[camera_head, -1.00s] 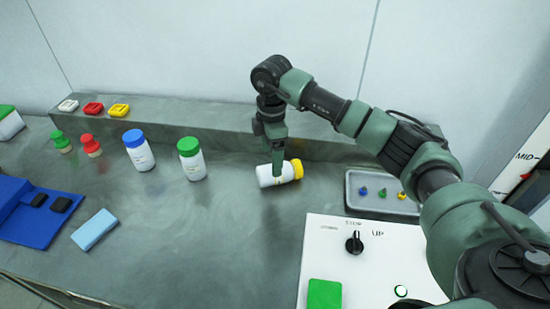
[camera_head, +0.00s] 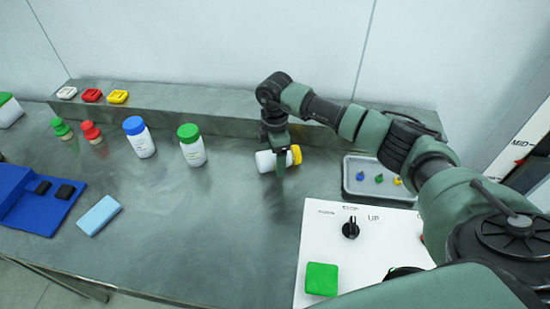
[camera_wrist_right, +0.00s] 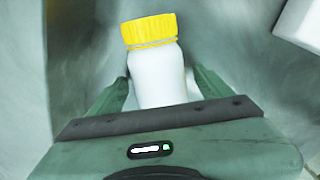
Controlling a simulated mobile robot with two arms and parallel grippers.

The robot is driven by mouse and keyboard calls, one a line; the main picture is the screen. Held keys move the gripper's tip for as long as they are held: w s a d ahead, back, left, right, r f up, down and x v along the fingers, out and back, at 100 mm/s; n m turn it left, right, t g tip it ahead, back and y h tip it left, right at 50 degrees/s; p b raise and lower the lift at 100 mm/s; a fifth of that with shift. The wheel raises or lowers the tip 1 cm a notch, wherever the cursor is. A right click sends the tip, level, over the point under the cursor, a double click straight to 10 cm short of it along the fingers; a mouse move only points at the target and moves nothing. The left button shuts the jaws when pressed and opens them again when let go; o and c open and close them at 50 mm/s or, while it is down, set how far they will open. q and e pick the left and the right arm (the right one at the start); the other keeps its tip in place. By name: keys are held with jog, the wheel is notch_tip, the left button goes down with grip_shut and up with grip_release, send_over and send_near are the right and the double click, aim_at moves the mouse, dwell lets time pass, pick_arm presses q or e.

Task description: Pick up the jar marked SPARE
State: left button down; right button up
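A white jar with a yellow cap (camera_head: 265,161) lies on its side on the grey counter, cap toward the right. No marking on it is readable. My right gripper (camera_head: 279,168) is down over this jar, one finger in front of it. In the right wrist view the jar (camera_wrist_right: 158,75) lies between the two fingers of the gripper (camera_wrist_right: 160,75), with a narrow gap at the right finger. The gripper looks open around it. A blue-capped jar (camera_head: 142,143) and a green-capped jar (camera_head: 193,151) stand upright to the left, their labels too small to read. My left gripper is out of view.
A grey tray (camera_head: 352,188) with small coloured pieces is to the right. A white control panel (camera_head: 325,235) with a knob is in front. A raised ledge (camera_head: 190,112) runs behind. Red and green stoppers, a blue stand (camera_head: 40,215) and a light-blue block (camera_head: 98,215) are at left.

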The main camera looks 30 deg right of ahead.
jog(key=c, duration=1.4)
jog(key=shift+r, duration=0.1)
jog(key=shift+c, duration=0.2)
